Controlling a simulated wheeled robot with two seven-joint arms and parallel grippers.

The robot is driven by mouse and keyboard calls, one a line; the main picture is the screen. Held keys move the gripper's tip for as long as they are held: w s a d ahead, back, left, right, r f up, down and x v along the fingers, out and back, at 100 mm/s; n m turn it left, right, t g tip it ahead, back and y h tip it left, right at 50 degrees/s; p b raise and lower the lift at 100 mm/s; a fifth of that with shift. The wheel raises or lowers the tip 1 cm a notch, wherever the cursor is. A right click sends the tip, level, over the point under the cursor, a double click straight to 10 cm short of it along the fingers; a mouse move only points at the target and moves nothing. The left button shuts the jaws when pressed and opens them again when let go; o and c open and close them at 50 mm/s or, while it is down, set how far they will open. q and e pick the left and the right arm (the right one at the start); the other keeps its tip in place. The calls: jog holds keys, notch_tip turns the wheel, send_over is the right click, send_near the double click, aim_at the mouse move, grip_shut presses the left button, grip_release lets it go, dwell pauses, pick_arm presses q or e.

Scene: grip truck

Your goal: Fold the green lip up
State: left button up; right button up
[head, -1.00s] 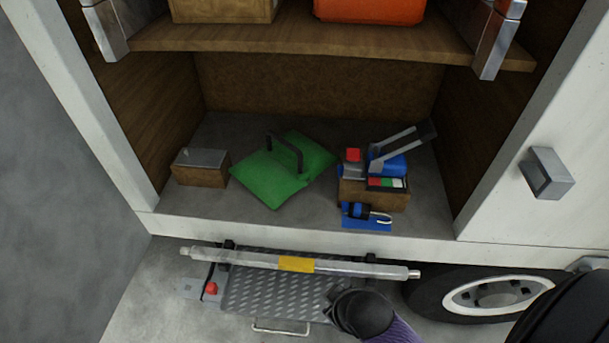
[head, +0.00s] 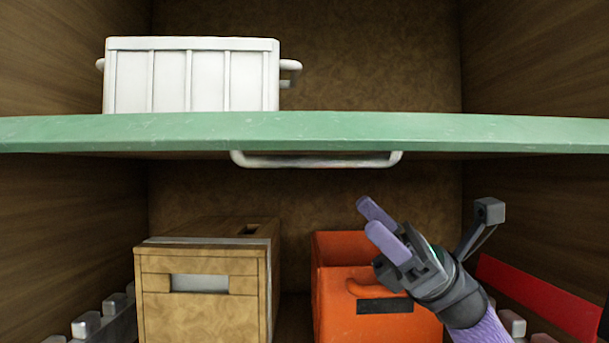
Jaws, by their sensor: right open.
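The green lip (head: 450,131) runs along the front edge of the upper shelf, across the whole width of the view. A pale metal bar handle (head: 316,161) hangs just under its lower edge. My right gripper (head: 369,216) is open, with its two purple fingers pointing up and left. It appears below the lip and to the lower right of the handle, apart from both, with nothing between its fingers. My left gripper is not in view.
A white ribbed crate (head: 190,76) stands on the upper shelf, left of centre. Below are a wooden box (head: 200,300) and an orange case (head: 335,290), the case partly behind my right gripper. A red strip (head: 535,298) is at right. Space under the handle looks clear.

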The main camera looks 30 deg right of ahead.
aim_at(330, 166)
jog(key=p+x, duration=0.1)
jog(key=x, duration=0.1)
jog(key=p+x, duration=0.1)
jog(key=x, duration=0.2)
jog(key=p+x, duration=0.2)
jog(key=shift+s+a+r, duration=0.1)
jog(key=shift+s+r, duration=0.15)
jog(key=shift+r, duration=0.1)
jog(key=shift+s+a+r, duration=0.1)
jog(key=shift+a, duration=0.25)
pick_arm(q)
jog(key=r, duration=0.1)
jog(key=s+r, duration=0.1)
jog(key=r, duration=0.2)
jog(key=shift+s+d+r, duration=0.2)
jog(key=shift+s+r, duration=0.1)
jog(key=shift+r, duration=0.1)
pick_arm(e)
jog(key=shift+c, duration=1.3)
grip_shut()
